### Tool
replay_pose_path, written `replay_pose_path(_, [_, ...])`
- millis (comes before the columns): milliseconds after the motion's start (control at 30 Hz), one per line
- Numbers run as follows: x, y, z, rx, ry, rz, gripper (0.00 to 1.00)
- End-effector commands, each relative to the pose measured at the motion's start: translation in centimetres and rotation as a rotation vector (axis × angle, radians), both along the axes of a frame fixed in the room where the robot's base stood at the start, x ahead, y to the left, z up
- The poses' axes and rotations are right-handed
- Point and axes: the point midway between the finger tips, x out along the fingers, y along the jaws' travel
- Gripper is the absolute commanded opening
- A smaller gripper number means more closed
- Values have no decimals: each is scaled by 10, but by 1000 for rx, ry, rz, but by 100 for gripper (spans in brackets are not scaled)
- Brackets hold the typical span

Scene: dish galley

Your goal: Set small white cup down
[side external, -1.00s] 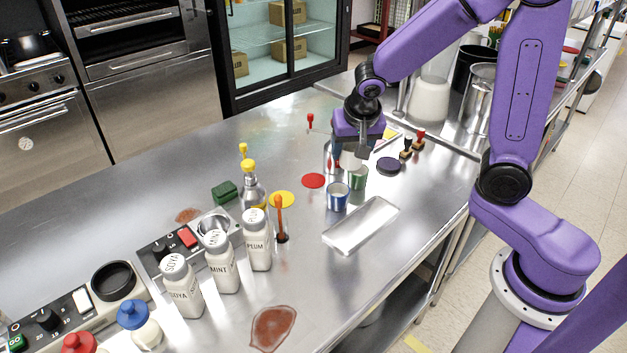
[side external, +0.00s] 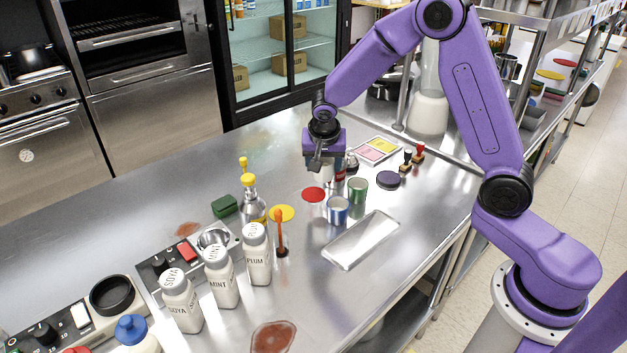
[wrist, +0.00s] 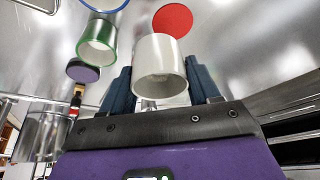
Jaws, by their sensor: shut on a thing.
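My gripper (side external: 322,165) is at the middle of the steel counter, just behind the red disc. In the wrist view its two dark blue fingers (wrist: 160,88) are shut on the small white cup (wrist: 160,58), one on each side. In the side view the white cup (side external: 323,175) is a small pale shape under the gripper, partly covered by the fingers. Whether its base touches the counter I cannot tell. The red disc (side external: 313,195) lies flat in front of the cup; it also shows in the wrist view (wrist: 172,20).
The green cup (side external: 357,189) and blue cup (side external: 337,211) stand to the right and front. A dark round disc (side external: 388,180), two stamps (side external: 412,158) and a steel tray (side external: 361,240) lie further right. A yellow-capped bottle (side external: 249,198) stands left.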

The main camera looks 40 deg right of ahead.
Motion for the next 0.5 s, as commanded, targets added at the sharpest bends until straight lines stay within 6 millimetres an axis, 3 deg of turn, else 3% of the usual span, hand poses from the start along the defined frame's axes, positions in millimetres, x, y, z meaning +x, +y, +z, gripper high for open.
replay_pose_path(200, [22,0,-27,-1,1,0,23])
replay_pose_path(500, [35,0,-42,-2,0,1,23])
